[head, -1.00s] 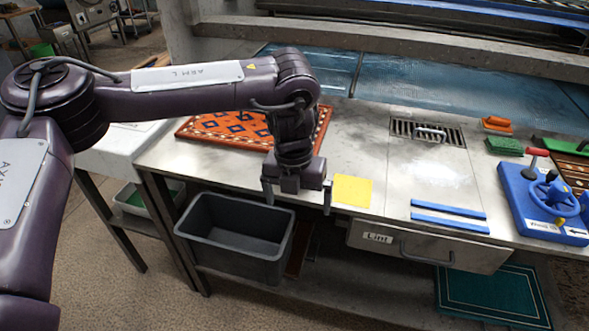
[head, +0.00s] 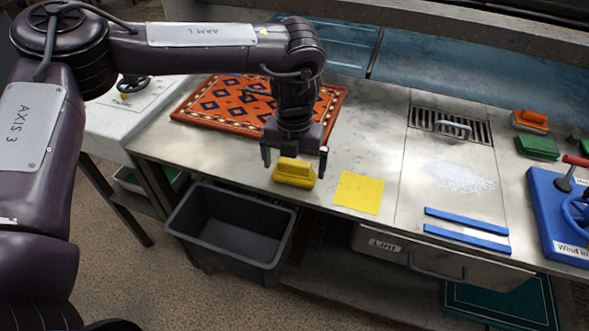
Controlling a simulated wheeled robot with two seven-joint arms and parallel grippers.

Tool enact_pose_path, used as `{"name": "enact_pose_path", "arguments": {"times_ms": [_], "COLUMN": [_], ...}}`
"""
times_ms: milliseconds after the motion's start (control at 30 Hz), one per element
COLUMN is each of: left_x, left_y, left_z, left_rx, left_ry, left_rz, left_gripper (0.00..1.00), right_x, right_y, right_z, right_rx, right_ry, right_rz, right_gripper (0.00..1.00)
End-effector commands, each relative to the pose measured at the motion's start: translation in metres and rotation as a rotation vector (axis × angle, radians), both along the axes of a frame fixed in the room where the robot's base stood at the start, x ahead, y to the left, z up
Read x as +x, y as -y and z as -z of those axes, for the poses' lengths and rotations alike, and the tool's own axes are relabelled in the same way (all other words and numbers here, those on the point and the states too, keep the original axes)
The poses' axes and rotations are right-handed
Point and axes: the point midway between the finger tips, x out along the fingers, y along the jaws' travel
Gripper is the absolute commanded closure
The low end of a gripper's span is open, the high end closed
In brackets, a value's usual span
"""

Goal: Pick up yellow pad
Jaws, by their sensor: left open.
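The yellow pad (head: 294,173), a block with a raised grip, sits on the metal worktop near its front edge, left of a flat yellow square (head: 358,193). My left gripper (head: 295,161) points down over the pad, fingers apart, one toward each end of it. The gripper body overlaps the pad's back edge in the picture, so I cannot tell whether the fingers touch it. My right gripper is out of view.
A patterned orange rug (head: 240,105) lies behind the gripper. A dark grey bin (head: 230,228) stands below the front edge. Two blue strips (head: 466,230), a drain grate (head: 470,124), a green pad (head: 537,147) and an orange pad (head: 530,120) are to the right.

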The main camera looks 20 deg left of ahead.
Motion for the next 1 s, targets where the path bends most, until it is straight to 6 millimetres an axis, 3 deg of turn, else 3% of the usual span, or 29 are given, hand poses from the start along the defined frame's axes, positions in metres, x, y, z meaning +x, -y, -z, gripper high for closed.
{"name": "enact_pose_path", "arguments": {"times_ms": [200, 433, 700, 1000], "left_x": [0.0, 0.0, 0.0, 0.0], "left_y": [0.0, 0.0, 0.0, 0.0], "left_z": [0.023, 0.025, 0.025, 0.022], "left_rx": [0.0, 0.0, 0.0, -0.001], "left_ry": [-0.001, 0.0, 0.0, 0.001], "left_rz": [0.001, 0.0, 0.0, 0.0], "left_gripper": [0.0, 0.0, 0.34, 0.34], "right_x": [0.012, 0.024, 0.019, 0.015], "right_y": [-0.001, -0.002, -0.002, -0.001], "right_z": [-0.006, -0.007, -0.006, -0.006], "right_rx": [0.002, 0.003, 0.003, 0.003], "right_ry": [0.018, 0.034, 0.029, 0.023], "right_rz": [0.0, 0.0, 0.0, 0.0], "right_gripper": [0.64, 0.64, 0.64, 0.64]}}
